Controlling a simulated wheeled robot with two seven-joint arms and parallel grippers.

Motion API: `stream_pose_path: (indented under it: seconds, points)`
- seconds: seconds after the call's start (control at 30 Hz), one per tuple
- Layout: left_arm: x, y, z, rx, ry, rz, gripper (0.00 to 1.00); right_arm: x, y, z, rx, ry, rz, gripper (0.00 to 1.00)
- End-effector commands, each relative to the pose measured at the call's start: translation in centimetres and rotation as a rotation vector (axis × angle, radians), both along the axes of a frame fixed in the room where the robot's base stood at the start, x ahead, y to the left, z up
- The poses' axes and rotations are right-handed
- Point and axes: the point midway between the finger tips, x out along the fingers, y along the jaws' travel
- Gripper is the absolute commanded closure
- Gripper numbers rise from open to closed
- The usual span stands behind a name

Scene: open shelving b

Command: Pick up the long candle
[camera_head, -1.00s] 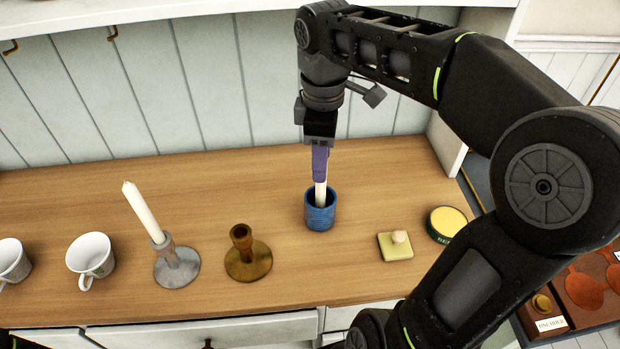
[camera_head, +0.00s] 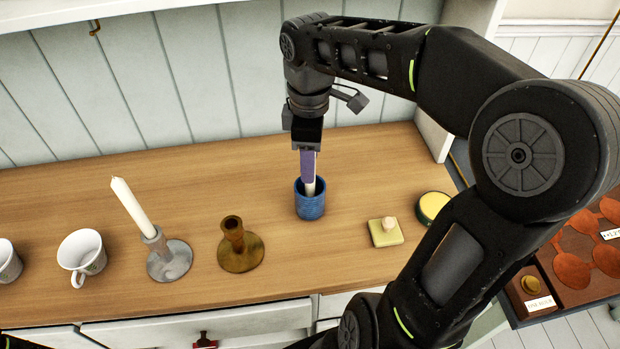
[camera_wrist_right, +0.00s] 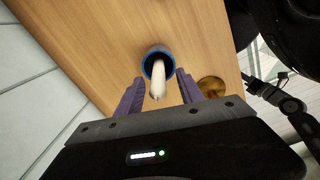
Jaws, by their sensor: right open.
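A white candle (camera_head: 312,187) stands in a blue ribbed cup (camera_head: 311,205) on the wooden counter. In the right wrist view the candle (camera_wrist_right: 157,82) rises from the cup (camera_wrist_right: 152,52) toward the camera, between the fingers. My right gripper (camera_head: 309,172) points down over the cup; its purple fingers (camera_wrist_right: 158,90) are open, one on each side of the candle's upper part, with gaps visible. Another white candle (camera_head: 132,204), long and tapered, stands tilted in a grey candlestick (camera_head: 168,260) at the left. My left gripper is not in view.
An empty brass candlestick (camera_head: 241,245) stands between the grey candlestick and the cup. White mugs (camera_head: 82,255) are at the left. A yellow block with a knob (camera_head: 384,233) and a round yellow-topped tin (camera_head: 432,206) are right of the cup. The back counter (camera_head: 215,165) is clear.

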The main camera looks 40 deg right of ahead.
Motion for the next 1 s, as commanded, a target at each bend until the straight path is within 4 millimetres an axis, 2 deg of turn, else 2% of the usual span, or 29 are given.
stream_pose_path:
  seconds: [0.2,0.33,0.93,1.0]
  points:
    - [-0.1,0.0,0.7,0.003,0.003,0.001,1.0,0.2,0.0,-3.2,0.001,0.006,0.0,0.55]
    - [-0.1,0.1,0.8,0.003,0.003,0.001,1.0,0.2,0.0,-4.2,0.002,0.002,0.0,0.55]
    - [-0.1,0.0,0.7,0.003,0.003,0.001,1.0,0.3,0.0,-4.3,0.001,0.001,0.0,0.55]
    - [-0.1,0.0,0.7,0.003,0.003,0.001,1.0,0.3,0.0,-4.3,0.001,0.001,0.0,0.61]
